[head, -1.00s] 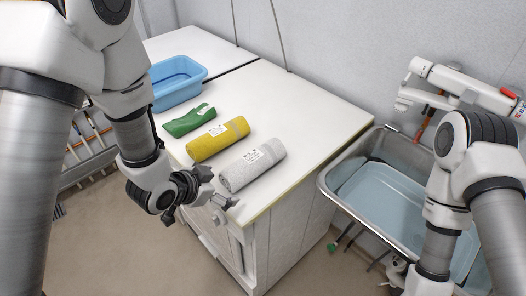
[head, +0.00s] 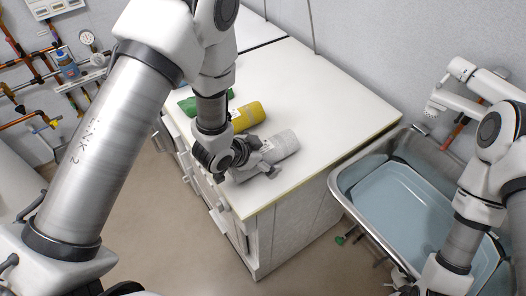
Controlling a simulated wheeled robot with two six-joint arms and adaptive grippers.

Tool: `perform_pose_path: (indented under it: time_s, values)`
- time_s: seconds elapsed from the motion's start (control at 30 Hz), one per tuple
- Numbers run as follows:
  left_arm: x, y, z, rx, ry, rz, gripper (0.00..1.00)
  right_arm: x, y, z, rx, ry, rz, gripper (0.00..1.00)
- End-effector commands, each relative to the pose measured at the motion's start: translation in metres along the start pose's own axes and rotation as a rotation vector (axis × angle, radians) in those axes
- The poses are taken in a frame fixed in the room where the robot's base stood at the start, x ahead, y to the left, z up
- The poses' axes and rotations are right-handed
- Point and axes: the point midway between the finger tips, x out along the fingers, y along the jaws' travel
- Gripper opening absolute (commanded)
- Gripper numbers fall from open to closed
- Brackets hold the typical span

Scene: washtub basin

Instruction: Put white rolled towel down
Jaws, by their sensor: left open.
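The white rolled towel (head: 283,146) lies on the white countertop, the nearest roll to the counter's front corner. My left gripper (head: 269,158) is open at the towel's left end, with its fingers over that end in the picture. I cannot tell whether the fingers touch it. My left arm and gripper hide part of the towel's near end. My right arm stands over the sink side, and its gripper is out of view.
A yellow roll (head: 247,116) and a partly hidden green one (head: 189,104) lie behind the towel. The countertop (head: 335,110) to the right is clear. A metal sink (head: 345,190) holding a pale blue basin (head: 400,205) stands at right. Pipes line the left wall.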

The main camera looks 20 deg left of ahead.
Motion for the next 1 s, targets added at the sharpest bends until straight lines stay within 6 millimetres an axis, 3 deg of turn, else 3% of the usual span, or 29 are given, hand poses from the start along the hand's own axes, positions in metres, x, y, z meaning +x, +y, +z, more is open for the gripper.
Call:
perform_pose_path:
  time_s: [0.03, 0.2, 0.33, 0.37, 0.67, 0.9, 1.0]
  values:
    - [0.000, 0.000, 0.000, 0.000, 0.000, 0.000, 1.00, 0.000, 0.000, 0.000, 0.000, 0.000, 0.000, 0.00]
    - [0.000, 0.000, 0.000, 0.000, -0.001, 0.000, 0.40, 0.000, 0.000, 0.000, 0.000, -0.001, 0.000, 0.00]
    - [0.000, 0.000, 0.001, 0.000, -0.001, 0.001, 0.39, 0.000, 0.000, 0.000, 0.000, -0.001, 0.000, 0.00]
    - [0.000, 0.000, 0.001, 0.000, -0.002, 0.001, 0.32, 0.000, 0.000, 0.000, 0.000, -0.001, 0.000, 0.00]
    - [-0.003, 0.000, -0.002, 0.000, -0.002, 0.001, 0.32, 0.003, 0.000, 0.000, 0.000, 0.000, 0.000, 0.00]
    - [-0.024, -0.007, -0.024, 0.003, 0.001, -0.002, 0.32, 0.011, 0.000, 0.000, 0.000, 0.000, 0.000, 0.00]
    - [-0.038, 0.004, -0.011, -0.001, -0.004, 0.002, 0.32, 0.018, 0.000, 0.000, 0.000, 0.000, 0.000, 0.00]
